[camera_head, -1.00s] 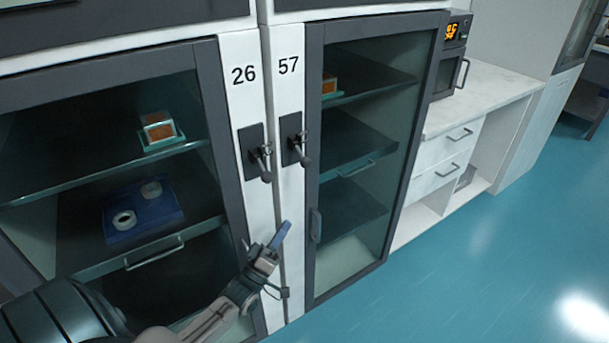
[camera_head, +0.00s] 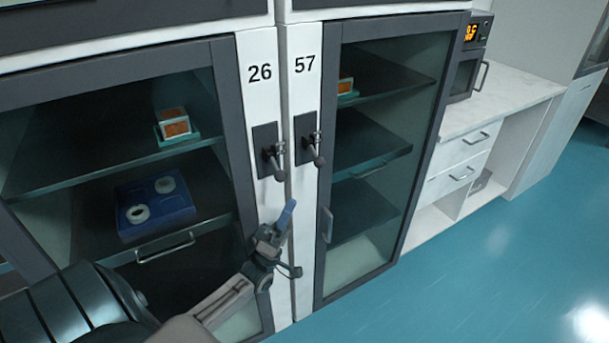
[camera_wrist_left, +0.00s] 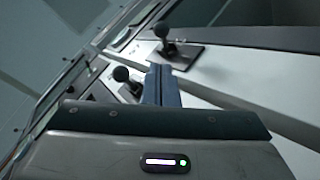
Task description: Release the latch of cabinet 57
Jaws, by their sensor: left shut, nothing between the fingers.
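Cabinet 57 (camera_head: 303,215) has a white front strip and a dark-framed glass door, right of cabinet 26. Its latch (camera_head: 314,149) is a dark plate with a metal lever ending in a dark knob. My left gripper (camera_head: 287,213) is shut and empty, its blue fingers pointing up, below the two latches and apart from them. In the left wrist view the shut fingers (camera_wrist_left: 161,86) show with two knobbed latch levers beyond them, one at the left (camera_wrist_left: 122,75) and one above (camera_wrist_left: 162,31). My right gripper is not in view.
The latch of cabinet 26 (camera_head: 268,150) sits close beside, left of cabinet 57's latch. Cabinet 57's door handle (camera_head: 327,225) stands out lower right. A white counter with drawers (camera_head: 462,160) stands right; open blue floor (camera_head: 490,270) lies in front.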

